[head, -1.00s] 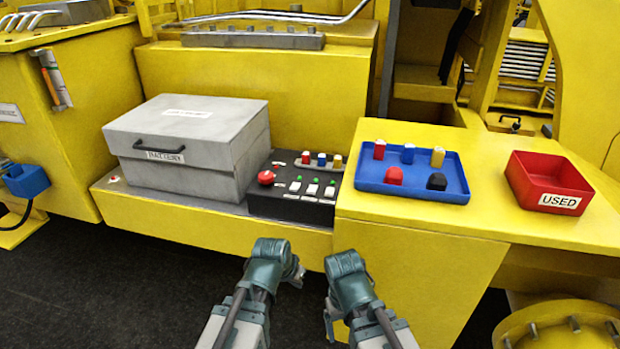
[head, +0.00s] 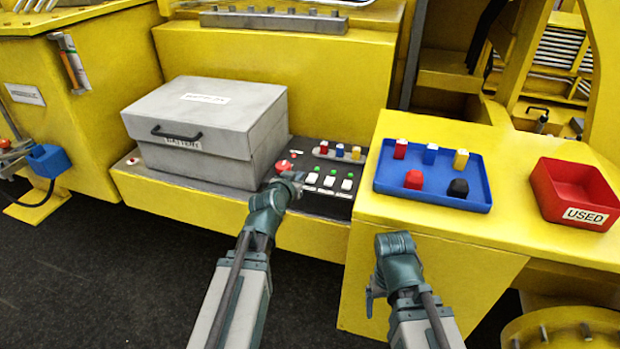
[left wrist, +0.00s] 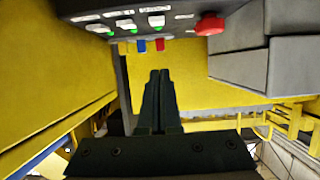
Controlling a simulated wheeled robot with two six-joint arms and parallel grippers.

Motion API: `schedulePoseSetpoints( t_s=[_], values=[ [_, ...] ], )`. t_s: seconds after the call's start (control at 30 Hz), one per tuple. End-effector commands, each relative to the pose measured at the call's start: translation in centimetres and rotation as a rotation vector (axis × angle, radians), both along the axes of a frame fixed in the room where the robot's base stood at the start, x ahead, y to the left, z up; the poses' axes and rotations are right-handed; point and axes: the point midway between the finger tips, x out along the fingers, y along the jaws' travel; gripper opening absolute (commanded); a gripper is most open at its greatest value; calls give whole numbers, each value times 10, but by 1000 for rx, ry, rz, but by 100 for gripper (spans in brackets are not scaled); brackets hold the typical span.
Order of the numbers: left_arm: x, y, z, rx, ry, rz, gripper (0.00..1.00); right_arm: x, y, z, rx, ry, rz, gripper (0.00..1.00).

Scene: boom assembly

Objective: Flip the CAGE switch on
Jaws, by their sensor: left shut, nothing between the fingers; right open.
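The black control panel (head: 322,205) sits right of the grey battery box. It carries a row of white switches (head: 329,181) with green lights, coloured pegs behind them and a red button. Labels are too small to read, so I cannot tell which switch is CAGE. My left gripper (head: 294,180) is shut and empty at the panel's left front, covering part of it near the red button. In the left wrist view its shut fingers (left wrist: 159,80) show below the panel's white switches (left wrist: 124,24) and red button (left wrist: 209,25), apart from them. My right gripper (head: 374,292) is open and empty before the yellow ledge.
The grey battery box (head: 215,125) stands close on the left of the panel. A blue tray (head: 440,196) with coloured pieces and a red USED bin (head: 577,190) sit on the raised yellow ledge to the right. Free space lies in front of the ledge.

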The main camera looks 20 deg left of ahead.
Motion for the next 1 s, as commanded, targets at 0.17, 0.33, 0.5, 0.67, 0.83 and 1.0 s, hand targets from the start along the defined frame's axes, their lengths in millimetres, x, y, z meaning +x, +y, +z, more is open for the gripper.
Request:
schedulePoseSetpoints(
  t_s=[0.17, 0.33, 0.5, 0.67, 0.83, 1.0],
  values=[
    [3, -1, -2, 0, 1, -1, 0, 0, 0, -2, 0, 0, 0, 87],
    [16, -1, -7, 0, 1, -2, 0, 0, 0, -7, 0, 0, 1, 87],
    [41, -2, -18, 0, 1, -2, 0, 0, 0, -17, -1, 0, 3, 87],
    [71, -2, -30, 2, 1, -2, 0, 0, 0, -29, -1, 0, 6, 87],
    [99, -4, -45, 1, 1, -1, 0, 0, 0, -45, -2, 0, 8, 87],
    [90, -4, -69, 0, 1, -1, 0, 0, 0, -69, -1, 0, 6, 87]
  ],
)
